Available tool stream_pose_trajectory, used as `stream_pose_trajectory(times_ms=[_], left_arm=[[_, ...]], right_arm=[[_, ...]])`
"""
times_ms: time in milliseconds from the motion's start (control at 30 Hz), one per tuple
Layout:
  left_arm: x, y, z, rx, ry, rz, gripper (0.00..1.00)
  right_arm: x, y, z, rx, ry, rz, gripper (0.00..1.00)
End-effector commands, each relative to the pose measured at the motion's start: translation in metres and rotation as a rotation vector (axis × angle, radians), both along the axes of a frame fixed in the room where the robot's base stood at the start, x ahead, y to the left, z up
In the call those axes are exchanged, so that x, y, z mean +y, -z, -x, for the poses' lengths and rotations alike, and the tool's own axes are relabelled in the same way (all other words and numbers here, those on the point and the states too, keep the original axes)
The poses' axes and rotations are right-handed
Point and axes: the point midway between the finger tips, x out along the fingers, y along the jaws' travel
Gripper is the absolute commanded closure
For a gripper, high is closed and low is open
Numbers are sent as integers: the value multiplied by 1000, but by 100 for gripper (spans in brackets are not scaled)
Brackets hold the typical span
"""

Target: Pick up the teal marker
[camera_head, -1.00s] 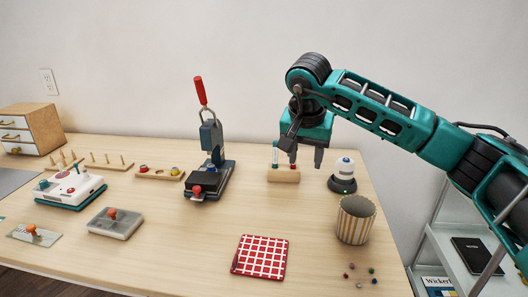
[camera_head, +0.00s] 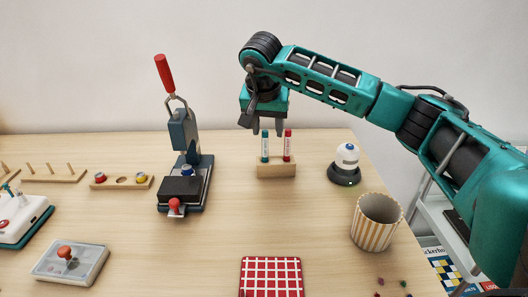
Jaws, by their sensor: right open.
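The teal marker (camera_head: 265,146) stands upright in the left part of a small wooden holder (camera_head: 276,171) on the table. A red marker (camera_head: 287,146) stands upright beside it on the right. My right gripper (camera_head: 268,129) points down, open, with its fingertips around the height of the marker tops. It appears above or behind the markers, and its exact depth relative to the teal marker is hard to judge. Nothing shows between its fingers clearly as held. My left gripper is not in view.
A press with a red handle (camera_head: 184,170) stands left of the holder. A white and black round device (camera_head: 345,167) and a striped cup (camera_head: 376,222) are at the right. A red checked cloth (camera_head: 271,278) lies in front. The table between holder and cloth is clear.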

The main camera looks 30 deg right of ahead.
Motion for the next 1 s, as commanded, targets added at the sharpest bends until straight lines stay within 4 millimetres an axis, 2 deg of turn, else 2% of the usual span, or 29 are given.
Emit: stream_pose_trajectory(times_ms=[33,267,433,600,867,1000], left_arm=[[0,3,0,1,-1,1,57],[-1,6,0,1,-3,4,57],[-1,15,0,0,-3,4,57],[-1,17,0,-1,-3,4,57],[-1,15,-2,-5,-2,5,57],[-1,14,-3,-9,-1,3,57]], right_arm=[[-2,9,-2,2,2,0,53],[-5,25,-8,1,-1,0,53],[-5,51,-17,3,0,-1,53],[-10,66,-23,1,-1,0,53],[-11,67,-24,0,-1,0,53],[-11,67,-23,0,-1,0,65]])
